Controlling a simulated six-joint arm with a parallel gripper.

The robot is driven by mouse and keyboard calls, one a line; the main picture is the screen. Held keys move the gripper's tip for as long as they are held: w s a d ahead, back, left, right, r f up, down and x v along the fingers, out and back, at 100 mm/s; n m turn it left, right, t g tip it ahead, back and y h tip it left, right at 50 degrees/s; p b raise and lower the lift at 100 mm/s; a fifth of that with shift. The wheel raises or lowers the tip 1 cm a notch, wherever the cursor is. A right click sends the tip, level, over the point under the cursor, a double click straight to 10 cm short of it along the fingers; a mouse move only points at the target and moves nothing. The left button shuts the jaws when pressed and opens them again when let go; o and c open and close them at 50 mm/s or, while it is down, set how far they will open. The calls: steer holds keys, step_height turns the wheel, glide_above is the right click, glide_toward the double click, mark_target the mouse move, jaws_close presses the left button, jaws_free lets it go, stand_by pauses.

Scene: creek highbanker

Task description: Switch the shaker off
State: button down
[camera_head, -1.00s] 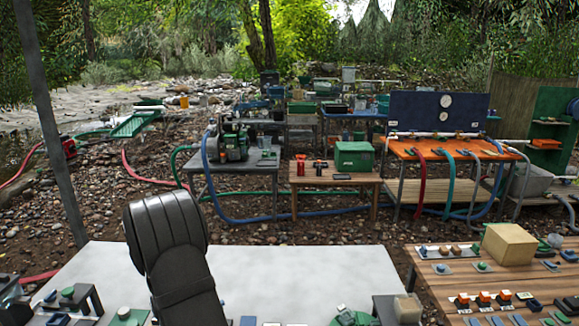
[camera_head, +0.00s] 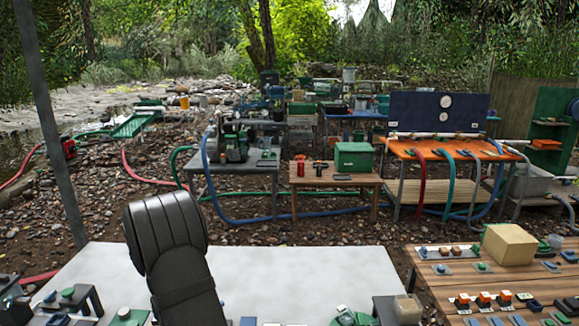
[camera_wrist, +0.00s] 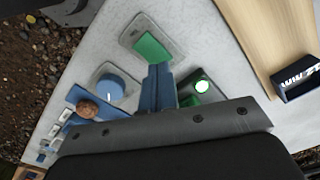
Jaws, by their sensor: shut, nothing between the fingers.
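My gripper (camera_wrist: 158,72) points down over the white table in the wrist view, its blue-grey fingers together and empty. A green rocker-like switch (camera_wrist: 151,48) on a grey plate lies just beyond the fingertips; I cannot tell whether they touch it. A round blue knob (camera_wrist: 110,88) on a grey plate is to the left of the fingers. A green control with a bright white round top (camera_wrist: 202,87) is to the right, partly hidden by my gripper. No readable label shows which control is the shaker's. In the head view my gripper is out of sight.
A brown round knob (camera_wrist: 88,109) on a blue base and several small controls line the left in the wrist view. In the head view the white table (camera_head: 290,275) has a bare middle.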

steer(key=shift+f, duration=0.95)
stand_by(0.6)
steer(key=shift+r, duration=3.55)
steer(key=shift+f, duration=3.6)
steer(key=shift+r, duration=0.1)
